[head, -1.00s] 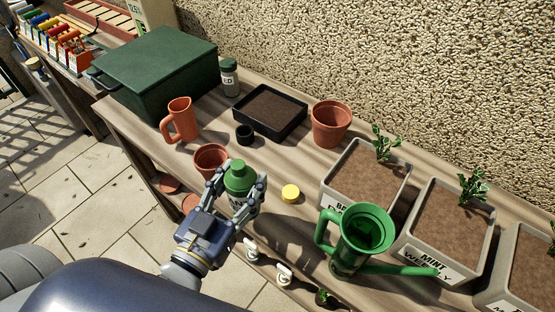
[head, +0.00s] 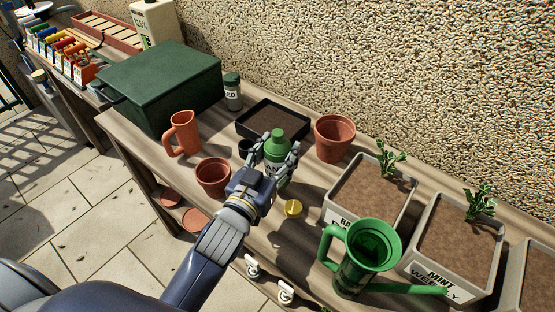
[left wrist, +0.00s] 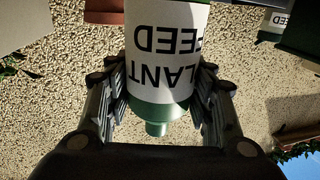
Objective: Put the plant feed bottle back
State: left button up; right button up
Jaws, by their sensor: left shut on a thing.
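The green plant feed bottle (head: 277,151) is held upright in my left gripper (head: 276,158), in front of the black soil tray. In the left wrist view the bottle (left wrist: 165,55) appears upside down, with its white "PLANT FEED" label between the two fingers (left wrist: 160,105). The fingers press on both its sides. I cannot tell whether its base touches the bench. The dark green box (head: 160,85) with a black handle stands shut at the back left of the bench. My right gripper is not in view.
A labelled bottle (head: 232,92) stands beside the box. Planters (head: 445,235) fill the right.

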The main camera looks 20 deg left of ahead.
aim_at(272, 171)
pick_arm(q)
notch_tip(272, 171, down, 3)
jog(key=shift+s+f, duration=0.1)
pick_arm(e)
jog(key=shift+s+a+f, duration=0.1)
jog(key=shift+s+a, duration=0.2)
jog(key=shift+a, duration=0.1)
pick_arm(q)
jog(key=shift+f, duration=0.1)
jog(key=o, duration=1.4)
